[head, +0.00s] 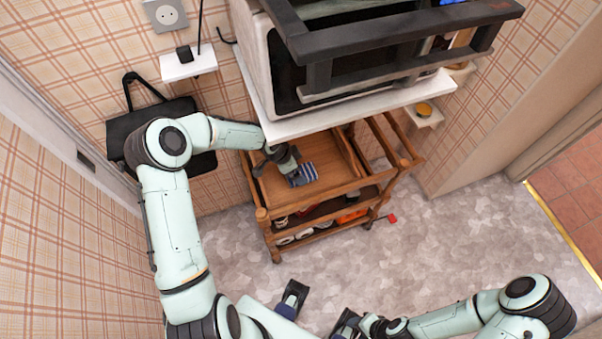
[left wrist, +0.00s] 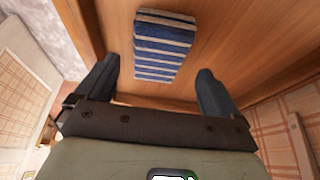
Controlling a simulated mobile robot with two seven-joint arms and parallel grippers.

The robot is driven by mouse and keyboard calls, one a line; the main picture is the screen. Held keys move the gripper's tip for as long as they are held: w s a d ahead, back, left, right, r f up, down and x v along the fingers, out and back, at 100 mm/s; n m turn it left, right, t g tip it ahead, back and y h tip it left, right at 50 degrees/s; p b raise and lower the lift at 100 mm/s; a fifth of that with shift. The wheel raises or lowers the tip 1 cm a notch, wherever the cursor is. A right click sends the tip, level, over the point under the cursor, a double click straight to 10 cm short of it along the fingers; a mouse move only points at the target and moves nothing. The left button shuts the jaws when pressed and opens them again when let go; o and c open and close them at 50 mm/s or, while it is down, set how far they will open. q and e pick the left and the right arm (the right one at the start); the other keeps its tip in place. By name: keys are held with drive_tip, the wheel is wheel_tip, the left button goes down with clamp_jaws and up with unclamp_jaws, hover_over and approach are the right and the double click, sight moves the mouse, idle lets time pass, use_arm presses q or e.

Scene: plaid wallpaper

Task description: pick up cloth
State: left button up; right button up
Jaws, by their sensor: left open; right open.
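The cloth (head: 303,175) is a small folded piece with blue and white stripes, lying on the top shelf of a wooden cart. It also shows in the left wrist view (left wrist: 165,45), flat on the wood and between and beyond the two fingers. My left gripper (left wrist: 157,85) is open, with a finger on each side and nothing held. In the head view my left gripper (head: 283,165) is over the cart top, just left of the cloth. My right gripper (head: 345,325) is low at the bottom of the head view, away from the cart, open and empty.
The wooden cart (head: 262,214) has lower shelves with several small items. A white shelf (head: 350,110) with a microwave (head: 300,85) overhangs the cart's back. A black bag (head: 120,135) hangs on the left wall.

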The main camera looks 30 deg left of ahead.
sight(301, 172)
use_arm(q)
drive_tip(key=shift+x, duration=1.7)
drive_tip(key=shift+d, duration=0.1)
drive_tip(key=shift+f+b, duration=0.2)
drive_tip(key=shift+b, duration=0.15)
drive_tip(key=c, duration=1.1)
drive_tip(key=shift+c, duration=0.3)
